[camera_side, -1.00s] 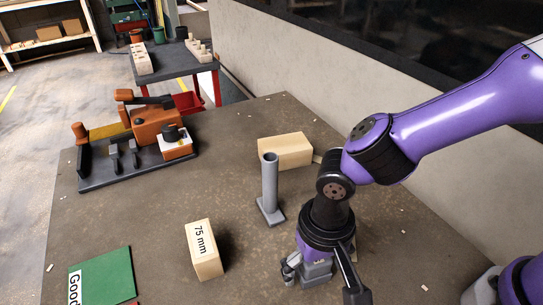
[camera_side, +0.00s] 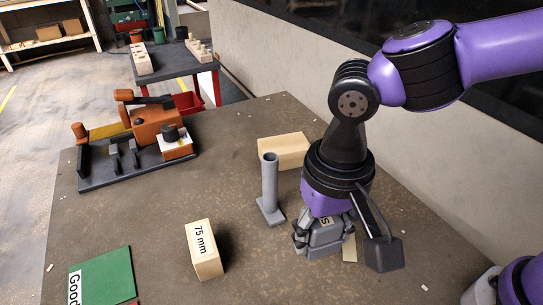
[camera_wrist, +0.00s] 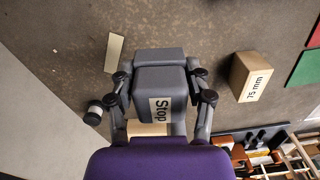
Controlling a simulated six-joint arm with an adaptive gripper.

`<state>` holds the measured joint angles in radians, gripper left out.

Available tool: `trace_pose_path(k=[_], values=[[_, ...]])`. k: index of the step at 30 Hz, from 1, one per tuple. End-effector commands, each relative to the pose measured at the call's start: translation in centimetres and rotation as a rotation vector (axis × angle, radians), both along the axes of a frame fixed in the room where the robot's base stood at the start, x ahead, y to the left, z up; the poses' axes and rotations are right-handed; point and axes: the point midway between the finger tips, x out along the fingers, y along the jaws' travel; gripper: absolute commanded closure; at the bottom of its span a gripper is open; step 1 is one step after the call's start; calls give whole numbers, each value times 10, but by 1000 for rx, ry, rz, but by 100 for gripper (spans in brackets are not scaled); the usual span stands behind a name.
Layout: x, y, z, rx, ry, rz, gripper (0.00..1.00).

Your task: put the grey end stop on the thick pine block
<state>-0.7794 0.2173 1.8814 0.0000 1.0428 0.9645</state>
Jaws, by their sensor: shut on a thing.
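The grey end stop, a blocky piece with a white "Stop" label, is held in my gripper (camera_side: 323,240). In the wrist view the end stop (camera_wrist: 160,72) sits between my two fingers (camera_wrist: 160,88), shut on its sides. In the side view it is mostly hidden by the fingers. A thick pine block (camera_side: 203,250) labelled "75 mm" stands on the table, to the left of my gripper; it also shows at right in the wrist view (camera_wrist: 250,76). Another pine block (camera_side: 286,150) lies farther back, partly behind a grey post.
A thin pale strip (camera_side: 349,249) lies beside the gripper. An orange clamp fixture (camera_side: 155,125) is at back left, a green board (camera_side: 101,277) at front left.

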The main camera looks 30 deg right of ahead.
Motion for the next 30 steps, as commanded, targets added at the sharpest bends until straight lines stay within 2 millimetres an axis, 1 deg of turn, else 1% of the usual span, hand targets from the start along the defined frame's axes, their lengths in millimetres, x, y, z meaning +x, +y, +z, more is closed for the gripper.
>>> trace_pose_path(k=[10,14,15,22,27,30], values=[[0,0,99,6,-6,0,85],[2,0,127,3,-4,0,85],[11,0,125,0,0,6,85],[60,-4,129,0,0,59,85],[98,-14,128,1,1,104,85],[117,-22,127,2,0,127,85]])
